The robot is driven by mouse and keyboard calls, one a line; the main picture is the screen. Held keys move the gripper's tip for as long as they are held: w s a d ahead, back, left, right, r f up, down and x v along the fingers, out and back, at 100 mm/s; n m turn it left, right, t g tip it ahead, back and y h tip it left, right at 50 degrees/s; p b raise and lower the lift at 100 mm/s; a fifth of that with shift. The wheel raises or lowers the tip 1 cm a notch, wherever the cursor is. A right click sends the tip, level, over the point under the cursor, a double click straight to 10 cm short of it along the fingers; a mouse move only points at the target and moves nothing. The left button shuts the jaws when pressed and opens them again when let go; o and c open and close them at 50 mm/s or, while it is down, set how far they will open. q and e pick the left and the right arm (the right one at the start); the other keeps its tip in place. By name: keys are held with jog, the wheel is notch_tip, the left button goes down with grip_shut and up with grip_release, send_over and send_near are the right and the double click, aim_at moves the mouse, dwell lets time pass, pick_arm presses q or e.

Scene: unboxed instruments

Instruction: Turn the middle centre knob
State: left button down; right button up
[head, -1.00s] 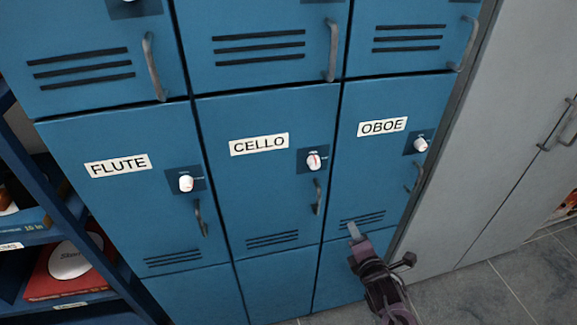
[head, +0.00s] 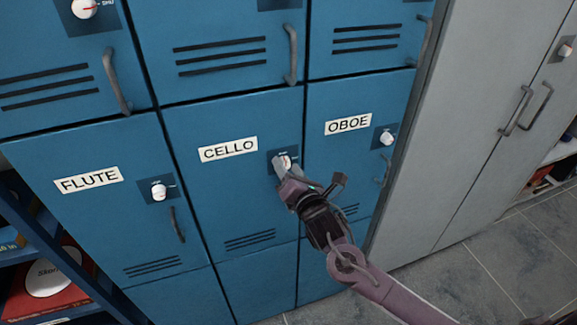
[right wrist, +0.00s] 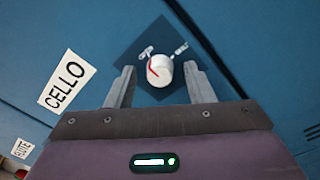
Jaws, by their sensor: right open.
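The middle centre knob (head: 286,162) is a white knob with a red mark on a dark plate, on the blue locker door labelled CELLO (head: 228,149). In the head view my right gripper (head: 283,164) is in front of it and partly hides it. In the right wrist view the knob (right wrist: 159,71) lies just ahead of and between the two open fingers (right wrist: 160,86), with a gap on each side. I cannot tell whether the fingers touch it. My left gripper is not in view.
A FLUTE door knob (head: 160,191) is to the left and an OBOE door knob (head: 386,137) to the right. Door handles (head: 177,225) stick out. A grey cabinet (head: 455,130) stands at the right, and a blue shelf (head: 40,240) at the lower left.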

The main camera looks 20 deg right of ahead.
jog(key=c, duration=1)
jog(key=m, duration=0.4)
jog(key=shift+m, duration=0.3)
jog(key=m, duration=0.4)
jog(key=shift+f+m+p, duration=0.1)
jog(key=shift+m+p, duration=0.3)
jog(key=m, duration=0.4)
jog(key=shift+f+m+t+h, duration=0.1)
jog(key=shift+m+t+h, duration=0.2)
jog(key=shift+m, duration=0.1)
jog(key=shift+a+m+p, duration=0.1)
jog(key=shift+m+p, duration=0.2)
jog(key=shift+m, duration=1.8)
